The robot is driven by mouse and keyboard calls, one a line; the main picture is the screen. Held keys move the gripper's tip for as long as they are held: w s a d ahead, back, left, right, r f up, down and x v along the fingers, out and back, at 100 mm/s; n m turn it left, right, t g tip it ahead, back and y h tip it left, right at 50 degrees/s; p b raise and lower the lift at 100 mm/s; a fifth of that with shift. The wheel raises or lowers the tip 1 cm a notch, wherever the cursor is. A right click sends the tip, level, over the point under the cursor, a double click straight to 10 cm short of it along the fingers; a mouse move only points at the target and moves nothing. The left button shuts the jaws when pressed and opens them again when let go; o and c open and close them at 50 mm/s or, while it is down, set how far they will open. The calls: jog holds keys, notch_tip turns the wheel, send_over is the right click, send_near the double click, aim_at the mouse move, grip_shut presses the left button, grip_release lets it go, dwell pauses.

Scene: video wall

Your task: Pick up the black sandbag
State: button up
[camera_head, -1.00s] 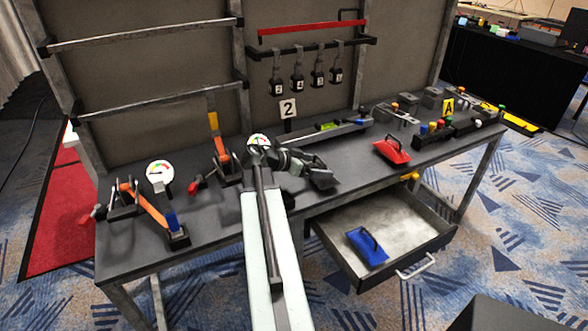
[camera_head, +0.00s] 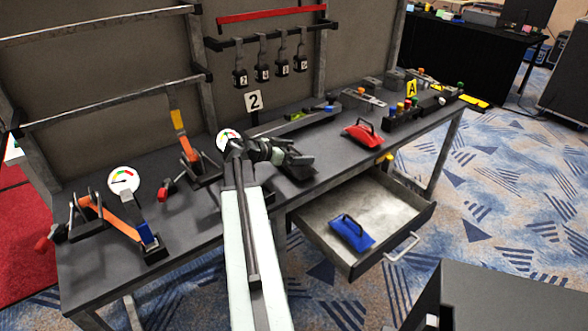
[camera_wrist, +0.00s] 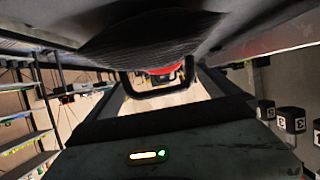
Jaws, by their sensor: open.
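The black sandbag (camera_head: 300,172) lies on the grey workbench (camera_head: 215,212), partly hidden behind my gripper in the head view. In the wrist view the black sandbag (camera_wrist: 150,32) fills the upper middle, with its dark loop handle (camera_wrist: 150,92) toward the camera. My gripper (camera_head: 284,154) is low over the bench at the sandbag. In the wrist view my gripper (camera_wrist: 160,78) is open, its fingers apart on either side of the handle. I cannot tell whether they touch it.
A red sandbag (camera_head: 363,135) lies farther right on the bench. A blue sandbag (camera_head: 351,233) lies in the open drawer (camera_head: 402,232), which juts out in front. Orange-handled clamps (camera_head: 112,215) and gauges (camera_head: 124,181) stand to the left. Black weights (camera_head: 262,70) hang behind.

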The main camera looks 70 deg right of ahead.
jog(key=x, duration=0.2)
jog(key=shift+s+d+f, duration=0.15)
jog(key=shift+d+f, duration=0.05)
jog(key=shift+d, duration=0.05)
jog(key=shift+r, duration=0.1)
jog(key=c, duration=1.9)
jog(key=shift+r, duration=0.1)
